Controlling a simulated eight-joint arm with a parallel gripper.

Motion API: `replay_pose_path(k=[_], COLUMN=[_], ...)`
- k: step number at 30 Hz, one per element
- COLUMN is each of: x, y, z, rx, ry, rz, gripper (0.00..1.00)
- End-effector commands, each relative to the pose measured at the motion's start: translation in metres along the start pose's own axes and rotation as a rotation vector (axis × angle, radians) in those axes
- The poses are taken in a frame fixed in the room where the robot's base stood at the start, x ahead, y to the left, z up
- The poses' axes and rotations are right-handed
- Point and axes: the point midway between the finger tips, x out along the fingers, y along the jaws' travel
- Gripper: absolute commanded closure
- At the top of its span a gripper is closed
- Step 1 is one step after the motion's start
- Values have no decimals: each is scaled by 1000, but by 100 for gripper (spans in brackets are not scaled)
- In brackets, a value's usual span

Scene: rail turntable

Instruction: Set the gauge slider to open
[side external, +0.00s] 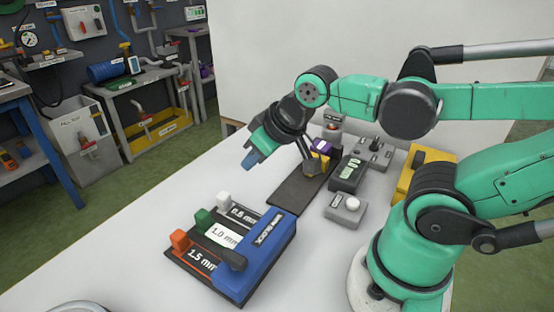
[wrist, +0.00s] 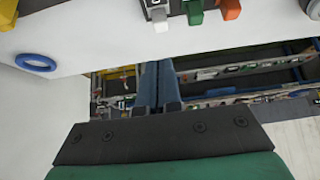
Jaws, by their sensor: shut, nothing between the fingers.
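The gauge is a blue block (side external: 262,258) on the near part of the white table. Its lanes are labelled 0.5 mm, 1.0 mm and 1.5 mm. A white tab (side external: 224,198), a green tab (side external: 203,217) and an orange tab (side external: 180,240) stand at their left ends. A dark knob (side external: 233,259) sits by the 1.5 mm lane; I cannot tell which part is the slider. The tabs show at the top of the wrist view, with the green one (wrist: 193,12) in the middle. My gripper (side external: 250,165) is shut and empty, in the air beyond the gauge; its blue fingers (wrist: 158,85) are together.
A dark rail (side external: 298,192) with a yellow and purple piece lies behind the gauge. A grey box with a white button (side external: 346,207) and other control boxes stand to its right. A blue ring (wrist: 36,62) lies near the table edge.

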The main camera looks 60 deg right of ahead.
Motion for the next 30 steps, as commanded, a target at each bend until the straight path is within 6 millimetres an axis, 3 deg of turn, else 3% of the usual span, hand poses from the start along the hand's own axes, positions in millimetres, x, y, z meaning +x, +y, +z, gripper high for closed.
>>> replay_pose_path(k=[2,6,9,14,21,25,30], x=[0,1,5,17,36,42,46], y=[0,5,22,73,153,178,191], z=[0,-1,-4,-3,25,42,54], rx=[0,39,169,562,1183,1398,1514], ry=[0,-16,-68,-208,-397,-455,-486], rz=[0,12,49,166,367,443,485], gripper=[100,60,37,37,37,37,37])
